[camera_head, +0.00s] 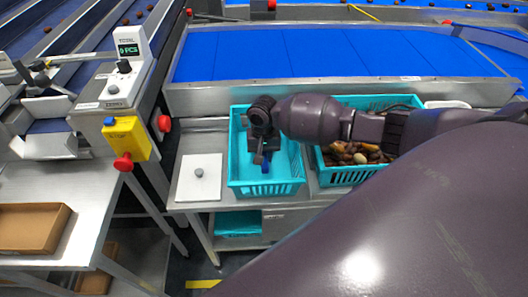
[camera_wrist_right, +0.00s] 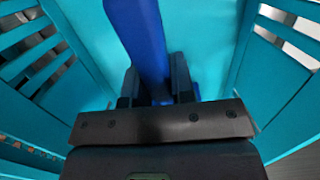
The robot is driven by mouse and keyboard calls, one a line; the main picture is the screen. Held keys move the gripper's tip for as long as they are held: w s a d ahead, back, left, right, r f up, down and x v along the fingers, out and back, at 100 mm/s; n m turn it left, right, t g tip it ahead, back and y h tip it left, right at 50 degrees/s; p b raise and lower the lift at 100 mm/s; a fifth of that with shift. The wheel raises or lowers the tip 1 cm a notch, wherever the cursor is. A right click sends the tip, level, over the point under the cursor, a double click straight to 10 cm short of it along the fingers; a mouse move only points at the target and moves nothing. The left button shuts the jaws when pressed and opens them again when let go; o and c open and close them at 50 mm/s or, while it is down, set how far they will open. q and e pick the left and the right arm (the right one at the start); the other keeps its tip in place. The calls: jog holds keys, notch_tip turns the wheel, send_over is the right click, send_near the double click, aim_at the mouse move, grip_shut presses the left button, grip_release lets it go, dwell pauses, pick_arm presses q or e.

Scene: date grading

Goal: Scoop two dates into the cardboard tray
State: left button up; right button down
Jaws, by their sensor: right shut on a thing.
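My right gripper (camera_head: 264,157) reaches down into the left teal crate (camera_head: 266,189). In the right wrist view the gripper (camera_wrist_right: 158,92) is shut on a blue scoop (camera_wrist_right: 140,38), of which only a long straight handle-like part shows. A small bit of the blue scoop (camera_head: 265,167) shows below the jaws in the head view. Its far end is out of sight. The dates (camera_head: 350,153) lie heaped in the right teal crate (camera_head: 348,178), partly behind my right arm. The cardboard tray (camera_head: 30,228) is on the steel table at the far left. My left gripper is not in view.
The visible floor of the left crate (camera_wrist_right: 210,30) is bare. A white board (camera_head: 199,182) with a small grey knob lies left of the crate. A scale display (camera_head: 128,49) and a yellow box with a red button (camera_head: 127,140) stand between the crates and the tray. A blue conveyor (camera_head: 330,52) runs behind.

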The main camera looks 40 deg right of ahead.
jog(key=shift+s+a+f+t+p, duration=0.15)
jog(key=shift+t+p, duration=0.35)
jog(key=shift+p, duration=0.3)
jog(key=shift+s+f+t+h+p, duration=0.2)
jog(key=shift+t+h+p, duration=0.35)
jog(key=shift+p, duration=0.2)
jog(key=shift+f, duration=0.2)
jog(key=shift+r+p, duration=0.1)
jog(key=shift+p, duration=0.2)
jog(key=shift+w+r+p, duration=0.1)
jog(key=shift+r+p, duration=0.15)
jog(key=shift+p, duration=0.1)
